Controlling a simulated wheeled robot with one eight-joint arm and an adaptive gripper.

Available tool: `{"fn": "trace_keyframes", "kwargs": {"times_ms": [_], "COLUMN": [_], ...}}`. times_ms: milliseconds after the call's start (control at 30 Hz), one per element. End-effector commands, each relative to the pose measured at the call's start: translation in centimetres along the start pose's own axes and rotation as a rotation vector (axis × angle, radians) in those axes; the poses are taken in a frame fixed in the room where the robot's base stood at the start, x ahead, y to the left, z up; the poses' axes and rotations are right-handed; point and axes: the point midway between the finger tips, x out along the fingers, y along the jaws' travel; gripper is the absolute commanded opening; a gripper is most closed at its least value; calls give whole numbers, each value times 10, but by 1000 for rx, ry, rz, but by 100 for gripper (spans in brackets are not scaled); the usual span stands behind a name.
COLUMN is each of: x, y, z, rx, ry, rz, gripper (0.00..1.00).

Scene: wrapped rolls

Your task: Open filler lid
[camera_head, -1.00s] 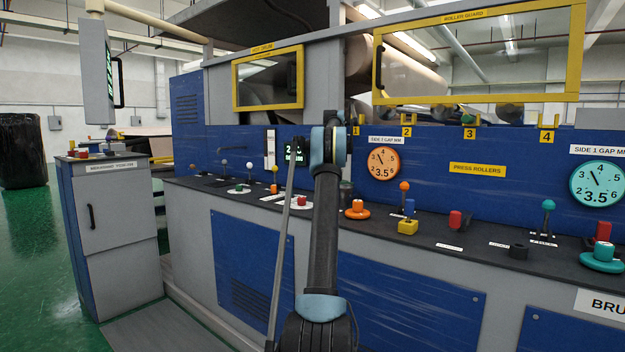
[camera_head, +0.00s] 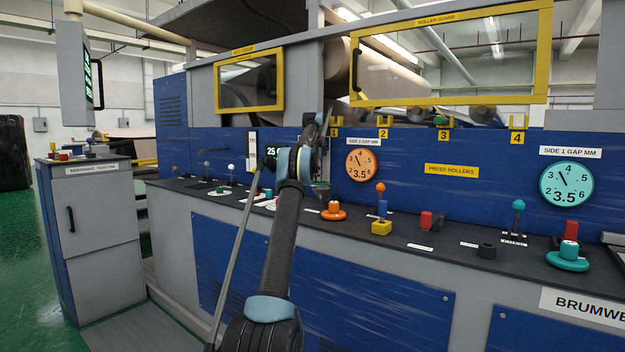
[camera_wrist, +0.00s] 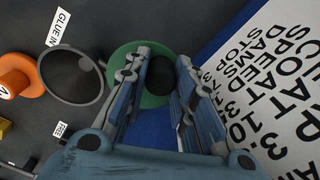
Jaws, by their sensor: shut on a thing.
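A green disc with a black knob (camera_wrist: 160,76), which looks like the filler lid, shows in the wrist view. The fingers of my gripper (camera_wrist: 163,72) are closed on the knob from both sides. The green rim (camera_wrist: 122,62) shows around the fingers. To its left is a round grey-rimmed filler mouth (camera_wrist: 72,76), dark inside and uncovered, beside a label reading "GLUE IN" (camera_wrist: 65,28). The lid is apart from the mouth. In the head view my gripper (camera_head: 318,122) is above the console, partly hidden by my own wrist; the lid cannot be made out there.
Dials are on the blue panel (camera_head: 450,195) behind. A white sheet of printed text (camera_wrist: 265,80) lies right in the wrist view.

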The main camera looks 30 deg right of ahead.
Motion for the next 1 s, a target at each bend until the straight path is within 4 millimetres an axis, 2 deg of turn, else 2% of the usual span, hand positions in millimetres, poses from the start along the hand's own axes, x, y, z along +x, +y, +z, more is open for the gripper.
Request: {"fn": "trace_keyframes", "kwargs": {"times_ms": [33,267,300,400,767,867,1000], "x": [-1,-1,-1,-1,-1,-1,-1], "y": [-1,-1,-1,-1,-1,1,8], "z": [8,7,7,5,-1,5,26], "rx": [-6,-6,-6,-4,-1,-16,-70], "ry": [-8,-8,-8,-7,-3,-3,-2], "rz": [-6,-6,-6,-5,-3,-2,-2], "gripper": [0,0,26,44,44,44,44]}}
